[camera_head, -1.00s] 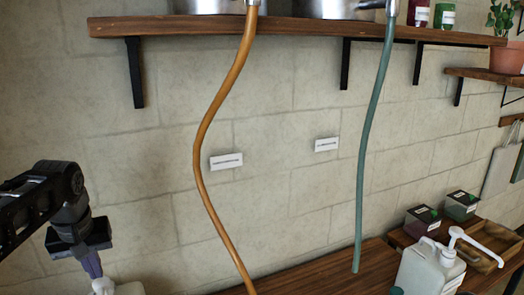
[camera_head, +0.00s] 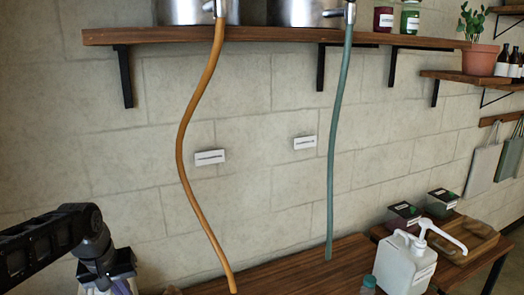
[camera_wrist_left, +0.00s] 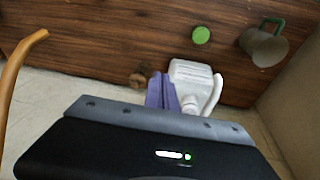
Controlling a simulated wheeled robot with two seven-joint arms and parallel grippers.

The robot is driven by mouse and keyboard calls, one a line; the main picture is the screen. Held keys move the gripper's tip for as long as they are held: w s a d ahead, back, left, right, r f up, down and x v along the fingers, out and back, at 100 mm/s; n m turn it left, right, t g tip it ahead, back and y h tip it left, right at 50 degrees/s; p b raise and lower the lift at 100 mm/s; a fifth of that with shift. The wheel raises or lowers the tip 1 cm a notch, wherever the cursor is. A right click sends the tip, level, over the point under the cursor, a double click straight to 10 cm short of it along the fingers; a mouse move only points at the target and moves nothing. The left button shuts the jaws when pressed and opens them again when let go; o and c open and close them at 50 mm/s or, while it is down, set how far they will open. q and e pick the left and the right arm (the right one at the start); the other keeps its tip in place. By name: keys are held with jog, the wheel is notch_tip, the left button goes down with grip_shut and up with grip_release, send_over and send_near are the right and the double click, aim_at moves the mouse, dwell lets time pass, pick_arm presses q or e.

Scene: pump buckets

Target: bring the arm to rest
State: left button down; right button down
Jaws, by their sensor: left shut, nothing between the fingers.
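My left arm comes in from the left in the head view, bent at a dark joint. My left gripper (camera_head: 122,287) is low at the left edge of that view, partly cut off by the bottom of the frame. In the left wrist view its purple fingers (camera_wrist_left: 161,92) are together, with nothing between them. They appear right beside a white pump bottle (camera_wrist_left: 190,78); I cannot tell whether they touch it. My right gripper is in neither view.
An orange hose (camera_head: 181,150) and a green hose (camera_head: 335,150) hang from pots on the wall shelf (camera_head: 270,36). A white pump bucket (camera_head: 405,265) stands on the wooden table (camera_head: 300,268) at right. A green cap (camera_wrist_left: 201,35) and a grey cup (camera_wrist_left: 264,47) show in the wrist view.

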pick_arm(q)
jog(key=s+d+f+h, duration=0.1)
jog(key=d+f, duration=0.5)
jog(key=f, duration=0.2)
jog(key=s+d+f+m+h, duration=0.1)
jog(key=d+f, duration=0.6)
jog(key=f, duration=0.1)
jog(key=s+d+f+g+h, duration=0.1)
jog(key=d+f+h, duration=0.1)
jog(key=d+f, duration=0.4)
jog(key=shift+d+f+m, duration=0.2)
jog(key=shift+f+m, duration=0.2)
jog(key=shift+f, duration=0.85)
jog(key=s+d+f+b, duration=0.2)
jog(key=s+d+f, duration=0.2)
jog(key=s+f, duration=0.5)
jog(key=s+d+f+m+g+b, duration=0.1)
jog(key=s+d+f, duration=0.3)
jog(key=s+f, duration=0.6)
jog(key=shift+s+d+b, duration=0.25)
jog(key=shift+s+b, duration=0.4)
jog(key=shift+b, duration=0.1)
